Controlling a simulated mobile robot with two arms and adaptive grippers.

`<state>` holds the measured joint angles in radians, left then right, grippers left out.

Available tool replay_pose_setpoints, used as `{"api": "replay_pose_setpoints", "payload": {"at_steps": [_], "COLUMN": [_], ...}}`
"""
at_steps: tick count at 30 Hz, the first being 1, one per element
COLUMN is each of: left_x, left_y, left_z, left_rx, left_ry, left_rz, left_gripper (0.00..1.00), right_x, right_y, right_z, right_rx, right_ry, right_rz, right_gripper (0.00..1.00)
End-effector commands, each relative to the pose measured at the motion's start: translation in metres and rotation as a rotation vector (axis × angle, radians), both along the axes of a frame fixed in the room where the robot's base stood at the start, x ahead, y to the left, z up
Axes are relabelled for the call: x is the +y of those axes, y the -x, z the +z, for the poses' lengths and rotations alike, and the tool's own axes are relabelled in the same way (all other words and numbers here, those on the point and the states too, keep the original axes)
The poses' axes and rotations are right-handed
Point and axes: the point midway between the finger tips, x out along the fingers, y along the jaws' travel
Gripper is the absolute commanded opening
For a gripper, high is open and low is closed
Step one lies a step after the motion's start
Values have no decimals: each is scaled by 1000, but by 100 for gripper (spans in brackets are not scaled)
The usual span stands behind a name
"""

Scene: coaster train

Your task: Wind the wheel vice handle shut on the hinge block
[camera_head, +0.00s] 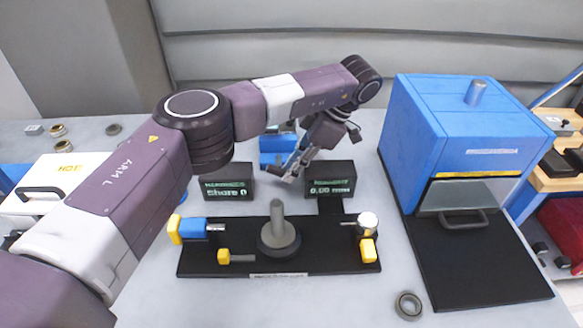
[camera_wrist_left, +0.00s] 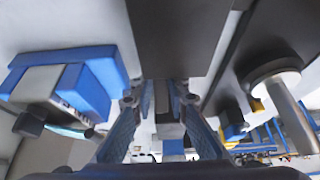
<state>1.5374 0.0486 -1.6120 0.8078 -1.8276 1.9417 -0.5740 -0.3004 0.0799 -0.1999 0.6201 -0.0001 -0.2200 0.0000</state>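A blue piece (camera_head: 277,152), perhaps part of the wheel vice, stands behind the two display boxes, partly hidden by my left arm. My left gripper (camera_head: 293,172) points down beside it, above the gap between the boxes. In the left wrist view, the two fingers (camera_wrist_left: 163,130) stand apart, with a small grey and dark shape seen between them; I cannot tell whether they touch it. A blue and grey block (camera_wrist_left: 70,85) with a dark knob lies left of the fingers. I cannot make out the handle or hinge block clearly. My right gripper is out of view.
Black display boxes (camera_head: 227,189) and (camera_head: 331,178) stand close to the gripper. A black fixture board (camera_head: 210,265) with an upright grey post (camera_head: 277,215) lies in front. A blue oven-like box (camera_head: 465,130) stands right. Grey table is clear at the front left.

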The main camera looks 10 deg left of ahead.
Motion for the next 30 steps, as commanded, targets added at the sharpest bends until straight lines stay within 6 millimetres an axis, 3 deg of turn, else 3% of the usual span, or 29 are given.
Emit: {"api": "replay_pose_setpoints", "payload": {"at_steps": [4, 14, 24, 30], "left_x": [0, -2, -26, -34], "left_y": [0, -1, -8, -10], "left_z": [0, 3, 49, 63], "left_rx": [0, -2, -2, -1], "left_ry": [1, 1, 0, 0], "left_rz": [-1, 0, 0, 0], "left_gripper": [32, 32, 32, 32], "right_x": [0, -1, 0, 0], "right_y": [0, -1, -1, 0], "right_z": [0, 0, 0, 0], "right_rx": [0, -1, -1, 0], "right_ry": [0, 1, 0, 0], "right_rz": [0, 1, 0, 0], "right_gripper": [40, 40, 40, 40]}}
